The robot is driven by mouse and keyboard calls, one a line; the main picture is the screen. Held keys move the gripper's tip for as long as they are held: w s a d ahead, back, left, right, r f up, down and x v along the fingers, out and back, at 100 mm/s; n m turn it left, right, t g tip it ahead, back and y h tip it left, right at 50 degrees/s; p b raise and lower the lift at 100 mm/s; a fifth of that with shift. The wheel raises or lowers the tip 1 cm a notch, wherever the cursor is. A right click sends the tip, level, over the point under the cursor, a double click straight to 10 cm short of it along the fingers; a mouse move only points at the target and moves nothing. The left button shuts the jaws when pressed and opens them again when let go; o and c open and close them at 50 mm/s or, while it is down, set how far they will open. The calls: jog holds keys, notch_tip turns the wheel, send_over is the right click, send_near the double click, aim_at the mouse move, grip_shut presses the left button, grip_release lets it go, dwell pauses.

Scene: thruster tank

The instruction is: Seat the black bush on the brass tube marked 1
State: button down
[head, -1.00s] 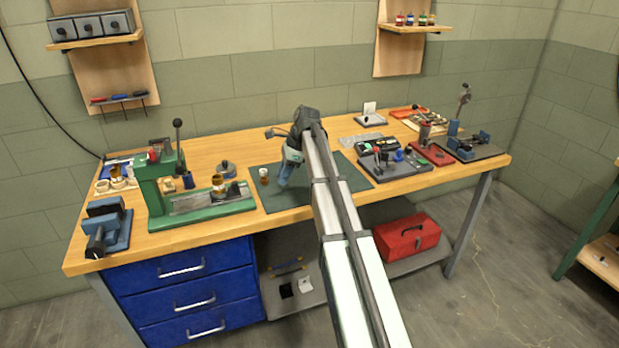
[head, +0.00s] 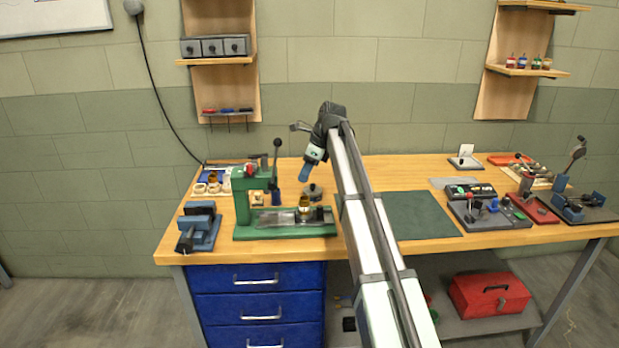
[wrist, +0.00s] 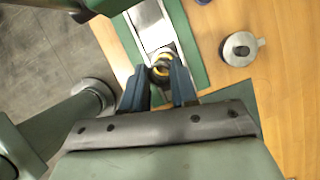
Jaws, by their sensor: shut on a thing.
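My gripper (head: 305,172) points down and left above the green press (head: 243,200), with its blue fingers closed on a small dark thing. In the wrist view this dark thing, which I take for the black bush (wrist: 160,71), shows between the fingertips with a yellow ring against it. A brass tube (head: 304,204) stands upright on the press's slide, below my gripper. Another brass-coloured piece (head: 212,178) stands among pale rings at the back left. No number is readable on either. I cannot tell the gap between bush and tube.
The press lever (head: 276,160) stands upright left of my gripper. A blue vise (head: 199,228) is at the left. The visible part of the green mat (head: 425,215) is bare.

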jog(key=shift+m, duration=0.5)
jog(key=shift+f, duration=0.1)
jog(key=shift+f, duration=0.1)
notch_tip(320, 180, down, 6)
jog(key=shift+f, duration=0.15)
dwell(0.6)
jog(key=c, duration=0.8)
grip_release()
jog(key=v, duration=1.3)
jog(key=shift+s+d+r, duration=0.15)
jog(key=shift+s+r, duration=0.15)
jog(key=shift+r, duration=0.05)
